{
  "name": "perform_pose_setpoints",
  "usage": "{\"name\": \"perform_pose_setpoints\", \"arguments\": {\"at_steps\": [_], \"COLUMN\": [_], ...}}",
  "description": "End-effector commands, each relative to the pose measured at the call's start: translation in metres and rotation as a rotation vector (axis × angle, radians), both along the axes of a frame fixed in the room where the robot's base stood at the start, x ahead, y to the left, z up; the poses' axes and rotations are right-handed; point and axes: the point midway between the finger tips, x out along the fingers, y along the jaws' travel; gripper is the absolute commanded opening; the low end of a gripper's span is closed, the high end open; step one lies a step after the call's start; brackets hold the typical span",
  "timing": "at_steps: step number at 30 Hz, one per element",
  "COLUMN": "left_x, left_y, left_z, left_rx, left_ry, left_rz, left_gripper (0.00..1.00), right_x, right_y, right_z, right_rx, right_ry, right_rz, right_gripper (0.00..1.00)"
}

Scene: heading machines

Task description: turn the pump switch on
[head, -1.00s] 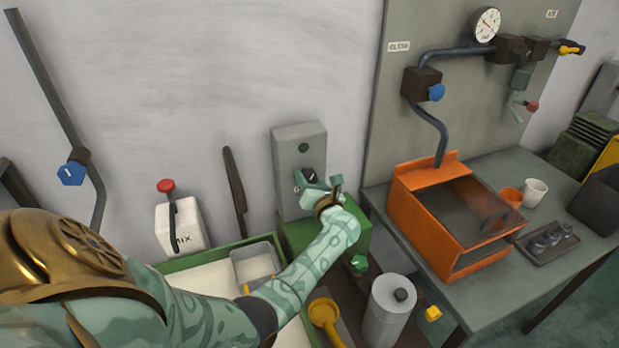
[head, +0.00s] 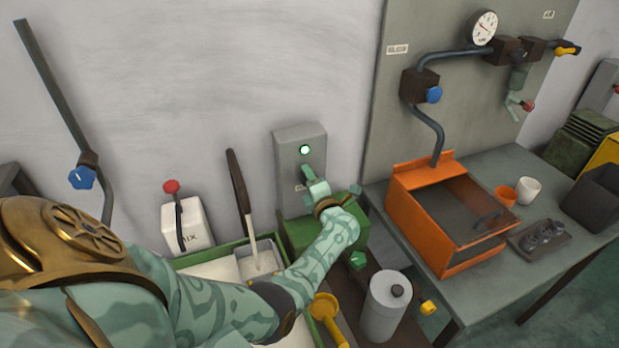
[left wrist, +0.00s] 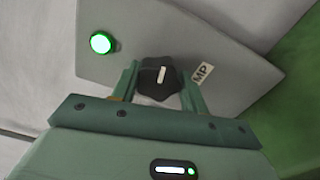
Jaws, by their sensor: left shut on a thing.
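The pump switch is a black rotary knob (left wrist: 158,77) with a white mark, on a grey switch box (head: 285,165) fixed to the wall. A label ending in "MP" (left wrist: 202,73) sits beside the knob in the left wrist view. A round lamp (head: 304,150) above the knob glows green; it also glows in the left wrist view (left wrist: 101,43). My left gripper (head: 309,176) is at the box, its fingers on both sides of the knob and shut on it. In the head view the gripper hides the knob. My right gripper is not in view.
A green block (head: 295,238) is below the switch box. A white MIX box (head: 190,225) with a red-knobbed lever stands to the left. To the right, an orange glazed box (head: 428,250) stands on the grey table (head: 500,285). A grey cylinder (head: 383,312) stands in front.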

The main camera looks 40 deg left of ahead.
Motion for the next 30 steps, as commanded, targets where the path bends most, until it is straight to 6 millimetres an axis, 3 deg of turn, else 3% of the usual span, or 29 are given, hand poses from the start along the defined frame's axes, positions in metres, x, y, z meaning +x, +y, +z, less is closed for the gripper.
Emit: {"name": "perform_pose_setpoints", "arguments": {"at_steps": [12, 29, 30], "left_x": [0.0003, 0.0001, 0.0001], "left_y": [-0.0003, -0.0003, -0.0003], "left_z": [0.0008, -0.0001, -0.0001], "left_rx": [0.085, 0.098, 0.098], "left_ry": [0.163, 0.188, 0.188], "left_rz": [-0.001, -0.002, -0.002], "left_gripper": [0.21, 0.21, 0.55], "right_x": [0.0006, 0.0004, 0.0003], "right_y": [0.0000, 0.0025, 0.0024], "right_z": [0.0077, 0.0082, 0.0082], "right_rx": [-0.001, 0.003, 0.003], "right_ry": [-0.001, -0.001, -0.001], "right_rz": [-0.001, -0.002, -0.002], "right_gripper": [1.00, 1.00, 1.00]}}
